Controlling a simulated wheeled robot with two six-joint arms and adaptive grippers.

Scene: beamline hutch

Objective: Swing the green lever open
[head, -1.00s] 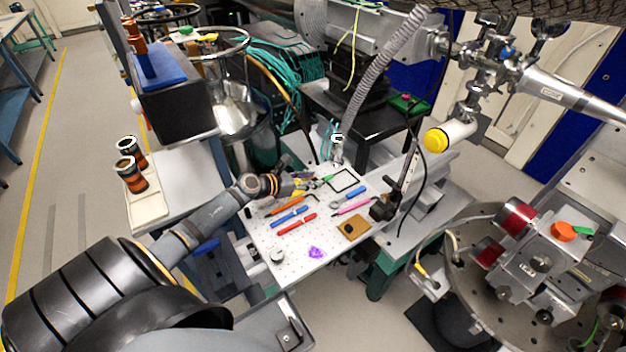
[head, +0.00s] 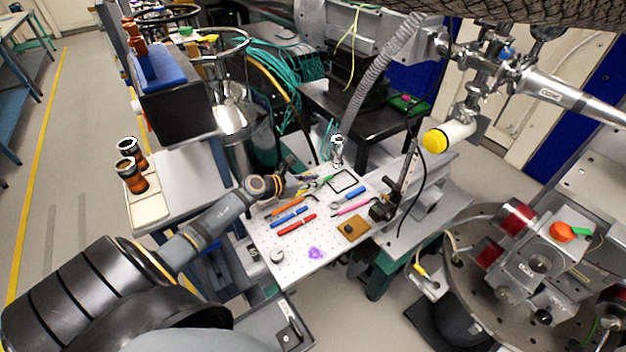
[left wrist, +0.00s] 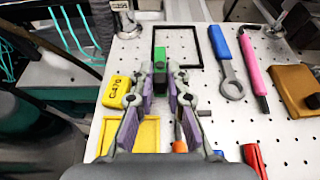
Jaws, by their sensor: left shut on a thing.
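The green lever (left wrist: 160,54) stands up from the white perforated board, in front of a black square frame in the left wrist view. In the head view only a small green bit (head: 328,179) of it shows beside my gripper. My left gripper (left wrist: 160,76) has its two fingertips close on either side of the lever's dark lower part and is shut on it. In the head view the left gripper (head: 311,181) is small at the board's far left edge, and the contact is too small to make out. My right gripper is not in view.
The white board (head: 285,259) bears a black frame (left wrist: 203,46), a blue wrench-like tool (left wrist: 229,72), a pink tool (left wrist: 253,70), a yellow block (left wrist: 116,91), a yellow tray (left wrist: 142,120) and a brown block (left wrist: 296,84).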

